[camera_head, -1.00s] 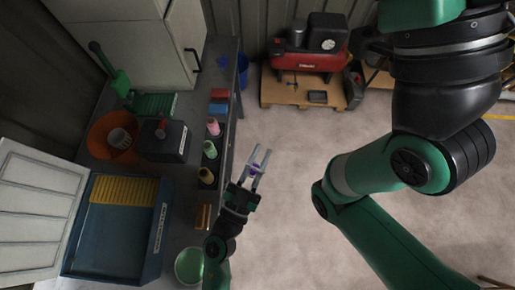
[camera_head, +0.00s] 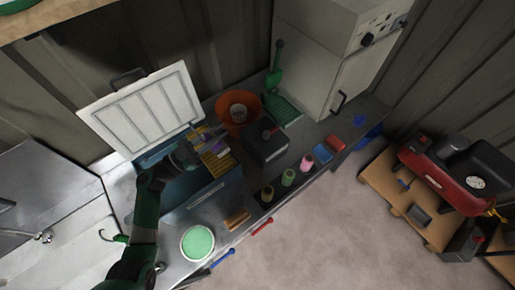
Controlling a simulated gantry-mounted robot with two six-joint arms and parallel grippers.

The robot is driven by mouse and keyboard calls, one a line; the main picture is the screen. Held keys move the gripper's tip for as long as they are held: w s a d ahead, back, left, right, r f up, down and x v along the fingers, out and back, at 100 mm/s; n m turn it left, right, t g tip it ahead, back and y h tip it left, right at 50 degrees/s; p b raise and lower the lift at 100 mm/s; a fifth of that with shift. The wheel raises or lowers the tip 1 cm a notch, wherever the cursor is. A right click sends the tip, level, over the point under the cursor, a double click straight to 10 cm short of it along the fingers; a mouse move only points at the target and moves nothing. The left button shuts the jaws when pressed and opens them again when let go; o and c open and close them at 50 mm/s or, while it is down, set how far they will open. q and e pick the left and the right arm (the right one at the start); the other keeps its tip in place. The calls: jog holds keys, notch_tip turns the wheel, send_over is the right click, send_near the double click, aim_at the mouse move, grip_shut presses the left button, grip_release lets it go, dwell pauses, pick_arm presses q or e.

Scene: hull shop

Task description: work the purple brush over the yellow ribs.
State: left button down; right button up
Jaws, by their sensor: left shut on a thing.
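The yellow ribs (camera_head: 226,165) lie at the right end of the open blue box (camera_head: 216,197). My left gripper (camera_head: 204,146) reaches over the box from the lower left. It is shut on the purple brush (camera_head: 212,147), which is small and partly hidden by the fingers. The brush is at the ribs, over their upper part. I cannot tell whether its bristles touch them. My right gripper is not in view.
The box's white lid (camera_head: 143,110) stands open behind it. An orange bowl (camera_head: 238,107) and a dark box (camera_head: 265,144) stand to the right. Several spools line the front edge, with a green-filled bowl (camera_head: 197,243) at the bottom.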

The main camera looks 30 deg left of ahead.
pick_arm(q)
jog(key=shift+s+a+r+n+t+y, duration=0.1)
jog(key=shift+a+n+t+y, duration=0.1)
jog(key=shift+a, duration=0.4)
jog(key=shift+s+a+n+t+y, duration=0.1)
jog(key=shift+a+y, duration=0.1)
jog(key=shift+a, duration=0.4)
notch_tip(320, 180, down, 5)
jog(key=b, duration=0.6)
jog(key=shift+w, duration=0.1)
